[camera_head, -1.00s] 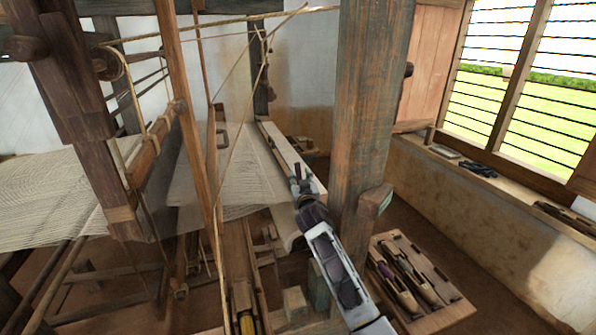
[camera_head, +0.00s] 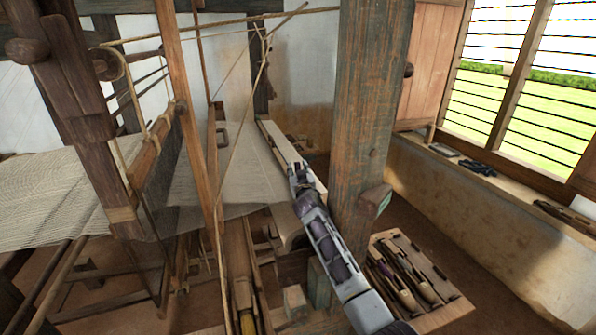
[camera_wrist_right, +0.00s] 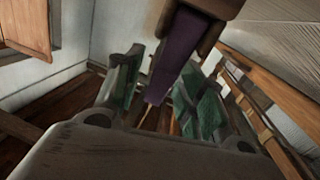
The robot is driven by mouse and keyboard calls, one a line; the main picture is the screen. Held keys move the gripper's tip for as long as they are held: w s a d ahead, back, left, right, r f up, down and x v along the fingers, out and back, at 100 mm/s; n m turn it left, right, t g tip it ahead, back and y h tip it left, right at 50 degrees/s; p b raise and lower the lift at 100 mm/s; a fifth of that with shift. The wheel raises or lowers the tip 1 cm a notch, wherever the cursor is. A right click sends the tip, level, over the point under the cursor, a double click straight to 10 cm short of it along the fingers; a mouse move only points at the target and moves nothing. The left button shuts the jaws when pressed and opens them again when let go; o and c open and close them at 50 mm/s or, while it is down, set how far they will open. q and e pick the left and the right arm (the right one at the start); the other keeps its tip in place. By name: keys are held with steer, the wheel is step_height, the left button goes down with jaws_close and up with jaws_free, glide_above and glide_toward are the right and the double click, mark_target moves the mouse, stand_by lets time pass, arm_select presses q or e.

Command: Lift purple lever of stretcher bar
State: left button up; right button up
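The purple lever (camera_wrist_right: 182,50) shows large in the right wrist view. It comes down from a brown wooden piece at the top, which looks like part of the stretcher bar (camera_wrist_right: 212,38). My right gripper (camera_wrist_right: 158,95) is open, with a green-padded finger on either side of the lever's lower part. I cannot tell whether either finger touches it. In the head view, my right gripper (camera_head: 298,172) is at the cloth's right edge, beside the pale beam (camera_head: 278,142). The lever is not clear there, hidden or too small. My left gripper is not in view.
A thick wooden post (camera_head: 368,100) stands close to the right of my right arm. The woven cloth (camera_head: 225,180) stretches to the left. A wooden tray (camera_head: 452,300) with several shuttles sits at the lower right. A ledge (camera_head: 450,165) runs below the window.

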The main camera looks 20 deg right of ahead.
jaws_close()
stand_by(0.3)
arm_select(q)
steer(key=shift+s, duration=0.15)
arm_select(e)
steer(key=shift+w, duration=0.1)
